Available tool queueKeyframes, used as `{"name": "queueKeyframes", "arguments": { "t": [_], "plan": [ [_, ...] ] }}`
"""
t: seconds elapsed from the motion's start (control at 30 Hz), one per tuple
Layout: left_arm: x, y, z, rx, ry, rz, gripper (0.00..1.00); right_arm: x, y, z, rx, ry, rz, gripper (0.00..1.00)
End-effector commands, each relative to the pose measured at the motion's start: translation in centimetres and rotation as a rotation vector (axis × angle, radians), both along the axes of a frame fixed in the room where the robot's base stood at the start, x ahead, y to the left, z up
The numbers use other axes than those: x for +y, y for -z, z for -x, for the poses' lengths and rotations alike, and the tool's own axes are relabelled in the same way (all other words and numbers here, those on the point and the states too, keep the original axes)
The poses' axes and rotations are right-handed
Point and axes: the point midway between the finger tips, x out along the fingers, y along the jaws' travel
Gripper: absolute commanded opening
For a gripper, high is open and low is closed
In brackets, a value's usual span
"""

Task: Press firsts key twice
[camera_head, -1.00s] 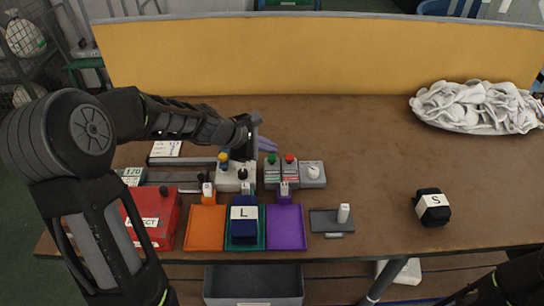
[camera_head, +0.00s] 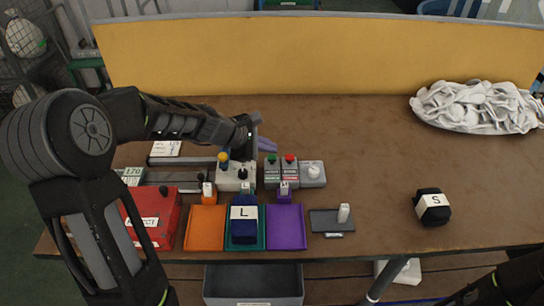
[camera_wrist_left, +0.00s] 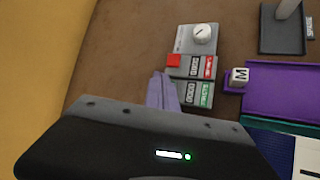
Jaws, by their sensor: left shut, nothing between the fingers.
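The firsts key is a small grey box with a green label (camera_head: 271,172), at the back of the table's middle. It also shows in the left wrist view (camera_wrist_left: 206,94), where my fingers hide its button. A matching box with a red label (camera_head: 290,172) and red button stands right beside it. My left gripper (camera_head: 267,146) has purple fingers, shut and empty, just behind and above the green-labelled box. In the left wrist view the fingertips (camera_wrist_left: 162,92) overlap that box's edge; whether they touch it I cannot tell. My right gripper is out of view.
A grey box with a white knob (camera_head: 313,175) stands right of the keys. In front are orange (camera_head: 206,228) and purple (camera_head: 286,228) trays. White socks (camera_head: 476,107) lie back right.

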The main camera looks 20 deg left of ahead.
Motion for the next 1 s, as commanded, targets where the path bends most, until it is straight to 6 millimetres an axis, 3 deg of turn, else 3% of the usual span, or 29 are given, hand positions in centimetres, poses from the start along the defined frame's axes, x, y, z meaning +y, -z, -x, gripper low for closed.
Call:
{"name": "queueKeyframes", "arguments": {
  "t": [1.0],
  "plan": [
    [0.0, 1.24, 0.0, 0.0, 0.0, 0.0, 0.0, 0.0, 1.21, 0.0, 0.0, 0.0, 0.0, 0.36]
  ]
}}
